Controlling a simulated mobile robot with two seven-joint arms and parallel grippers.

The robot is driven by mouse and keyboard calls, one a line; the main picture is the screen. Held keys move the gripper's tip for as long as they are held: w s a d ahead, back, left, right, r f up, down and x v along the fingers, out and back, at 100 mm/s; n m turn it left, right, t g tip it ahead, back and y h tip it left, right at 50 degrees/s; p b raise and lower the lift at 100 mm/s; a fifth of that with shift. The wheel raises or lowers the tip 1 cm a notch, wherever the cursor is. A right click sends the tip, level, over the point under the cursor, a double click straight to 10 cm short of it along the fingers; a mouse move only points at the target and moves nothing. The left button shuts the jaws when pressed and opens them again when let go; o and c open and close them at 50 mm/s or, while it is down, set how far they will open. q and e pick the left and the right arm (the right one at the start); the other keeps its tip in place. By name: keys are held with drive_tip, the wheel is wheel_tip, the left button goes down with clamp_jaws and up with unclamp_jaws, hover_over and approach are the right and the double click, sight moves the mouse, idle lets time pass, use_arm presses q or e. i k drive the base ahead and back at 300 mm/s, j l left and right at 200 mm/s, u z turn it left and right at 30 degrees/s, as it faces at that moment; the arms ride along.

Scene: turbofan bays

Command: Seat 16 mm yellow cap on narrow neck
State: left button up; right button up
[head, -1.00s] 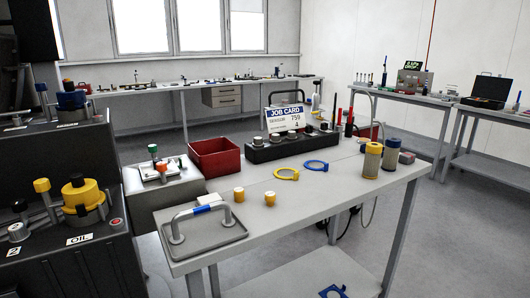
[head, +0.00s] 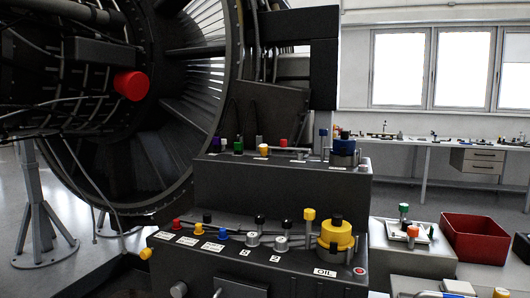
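Several yellow caps show, and I cannot tell by size which is the 16 mm one. A yellow cap (head: 500,293) is cut by the bottom edge at the lower right, on the work table. A large yellow cap (head: 336,233) sits on a wide neck behind the OIL label. A small yellow cap (head: 309,214) tops a thin upright post left of it. Another yellow cap (head: 264,149) is on the upper step. Neither gripper is in view.
The dark stepped console (head: 280,190) fills the middle, with a blue-capped neck (head: 343,147) on its upper step. A large engine (head: 150,100) with a red plug (head: 131,85) stands behind left. A red bin (head: 476,238) and grey box (head: 412,252) are at right.

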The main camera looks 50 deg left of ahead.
sight(263, 148)
drive_tip(key=j+u, duration=0.1)
drive_tip(key=u, duration=0.65)
drive_tip(key=j+u, duration=0.15)
drive_tip(key=u, duration=0.65)
drive_tip(key=k+j+u, duration=0.2)
drive_tip(key=k+l, duration=0.05)
